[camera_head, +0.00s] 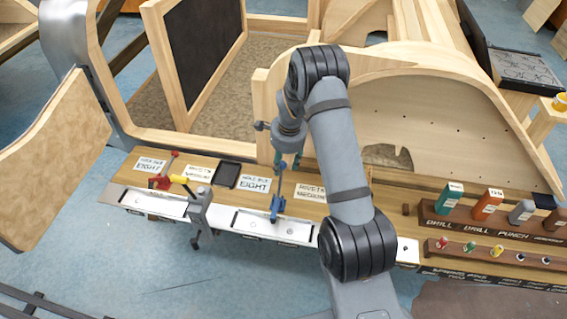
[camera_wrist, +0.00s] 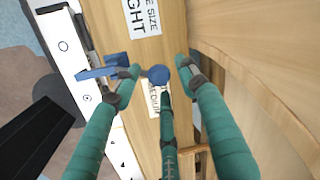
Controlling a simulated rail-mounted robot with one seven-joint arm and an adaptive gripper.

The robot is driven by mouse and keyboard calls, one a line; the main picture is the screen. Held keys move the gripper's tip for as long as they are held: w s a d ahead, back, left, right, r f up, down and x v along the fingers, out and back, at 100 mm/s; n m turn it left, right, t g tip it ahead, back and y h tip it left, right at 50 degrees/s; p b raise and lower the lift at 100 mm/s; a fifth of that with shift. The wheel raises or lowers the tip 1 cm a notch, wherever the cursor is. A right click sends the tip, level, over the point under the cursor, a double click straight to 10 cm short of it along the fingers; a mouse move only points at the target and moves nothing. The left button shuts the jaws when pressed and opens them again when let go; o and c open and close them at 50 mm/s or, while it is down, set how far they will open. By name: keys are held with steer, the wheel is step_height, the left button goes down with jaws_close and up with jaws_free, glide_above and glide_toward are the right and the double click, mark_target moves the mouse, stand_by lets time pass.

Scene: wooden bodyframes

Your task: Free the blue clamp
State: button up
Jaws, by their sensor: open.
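The blue clamp (camera_head: 277,207) sits at the front edge of the wooden bench, over a white metal plate, with its thin rod pointing up. My gripper (camera_head: 289,163) is above and just behind it, pointing down, with teal fingers. In the wrist view, the clamp's round blue knob (camera_wrist: 158,75) lies between the spread fingertips of my gripper (camera_wrist: 156,72), and its blue bar (camera_wrist: 100,72) reaches left toward the plate. The gripper is open and holds nothing. I cannot tell whether a fingertip touches the clamp.
A red-handled clamp (camera_head: 163,182) and a grey clamp (camera_head: 199,209) with a yellow handle stand to the left on the bench edge. A curved wooden frame (camera_head: 440,115) rises close behind my arm. A tool rack (camera_head: 490,225) is at the right.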

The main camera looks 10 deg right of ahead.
steer(key=shift+w+a+f, duration=0.15)
steer(key=shift+w+f, duration=0.1)
steer(key=shift+f, duration=0.6)
steer(key=shift+c, duration=1.4)
steer(key=c, duration=0.7)
jaws_close()
